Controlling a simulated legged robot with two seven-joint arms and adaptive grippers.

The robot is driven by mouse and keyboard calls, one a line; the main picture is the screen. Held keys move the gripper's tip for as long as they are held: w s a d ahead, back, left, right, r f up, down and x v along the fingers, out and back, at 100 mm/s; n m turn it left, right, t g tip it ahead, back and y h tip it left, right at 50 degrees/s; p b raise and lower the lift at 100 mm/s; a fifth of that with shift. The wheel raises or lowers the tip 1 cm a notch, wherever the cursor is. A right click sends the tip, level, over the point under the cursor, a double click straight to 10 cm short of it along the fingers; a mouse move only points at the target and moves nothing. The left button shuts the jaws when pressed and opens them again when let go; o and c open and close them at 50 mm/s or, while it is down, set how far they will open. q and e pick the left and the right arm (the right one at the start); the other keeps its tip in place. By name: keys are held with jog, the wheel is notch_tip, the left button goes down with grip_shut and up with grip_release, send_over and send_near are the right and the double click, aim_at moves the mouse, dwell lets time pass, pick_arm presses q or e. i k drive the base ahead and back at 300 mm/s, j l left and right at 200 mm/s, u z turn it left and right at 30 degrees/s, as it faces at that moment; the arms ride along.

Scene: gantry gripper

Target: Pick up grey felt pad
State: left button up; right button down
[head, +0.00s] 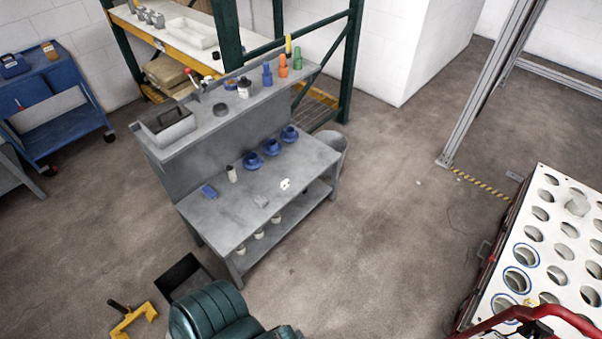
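A small flat grey piece, which looks like the grey felt pad (261,201), lies on the lower top of the grey workbench (215,218), near its front edge. It is small and close in colour to the bench, so its material is hard to tell. A white object (285,184) lies just behind and right of it. A blue block (209,191) lies to its left. Neither of my grippers can be made out in the head view.
Blue cups (271,147) and a pale cylinder (232,174) stand along the bench's back. Bottles and a grey box (166,125) stand on its upper shelf. A dark green ribbed object (213,315) is in front. A white holed rack (541,252) stands right; floor between is clear.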

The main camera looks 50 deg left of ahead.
aim_at(261, 201)
jog(key=u, duration=1.95)
jog(key=z, duration=2.75)
jog(key=u, duration=2.75)
